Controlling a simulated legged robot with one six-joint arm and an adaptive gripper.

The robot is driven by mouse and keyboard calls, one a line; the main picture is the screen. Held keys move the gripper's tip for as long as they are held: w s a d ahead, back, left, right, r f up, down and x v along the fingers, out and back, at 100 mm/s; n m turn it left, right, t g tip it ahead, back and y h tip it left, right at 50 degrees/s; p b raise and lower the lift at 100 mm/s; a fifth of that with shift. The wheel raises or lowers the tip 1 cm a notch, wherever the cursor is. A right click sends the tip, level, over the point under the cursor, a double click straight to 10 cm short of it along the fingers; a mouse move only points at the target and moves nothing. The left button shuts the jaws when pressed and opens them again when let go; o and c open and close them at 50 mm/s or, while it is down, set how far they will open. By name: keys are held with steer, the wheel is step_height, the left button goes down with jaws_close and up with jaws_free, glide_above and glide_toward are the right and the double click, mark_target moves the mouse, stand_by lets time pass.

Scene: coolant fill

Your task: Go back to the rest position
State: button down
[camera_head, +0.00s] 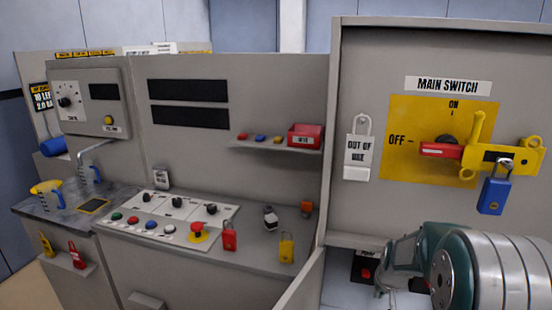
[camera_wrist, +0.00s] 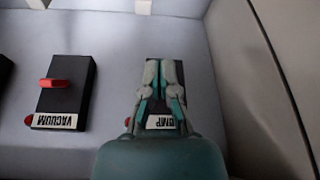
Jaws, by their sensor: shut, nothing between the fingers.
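My gripper (camera_wrist: 164,72) is shut and empty in the wrist view. It is above a black switch box (camera_wrist: 159,63) with a partly hidden label that seems to read "PUMP". Whether it touches the box cannot be told. In the head view, my green and grey arm comes in at the lower right, with the gripper pointing down inside the open lower compartment. A black box with a red part (camera_head: 365,268) stands there beside the gripper.
A black box labelled "VACUUM" (camera_wrist: 65,85) with a red lever stands left in the wrist view. Compartment walls (camera_wrist: 262,70) close in on the right. Above the arm hang a yellow main switch plate (camera_head: 425,115) and blue padlock (camera_head: 494,196). A control console (camera_head: 165,218) stands left.

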steer(key=s+a+r+t, duration=0.1)
steer(key=s+a+r, duration=0.3)
steer(key=s+r, duration=0.25)
steer(key=s+a+r, duration=0.4)
steer(key=s+r, duration=0.1)
steer(key=r, duration=0.2)
steer(key=s+a+r, duration=0.2)
steer(key=s, duration=0.6)
steer(key=s+a+r+n, duration=0.1)
steer(key=s+a+r, duration=0.1)
steer(key=s, duration=0.7)
steer(key=shift+r+t, duration=0.35)
steer(key=shift+t, duration=0.05)
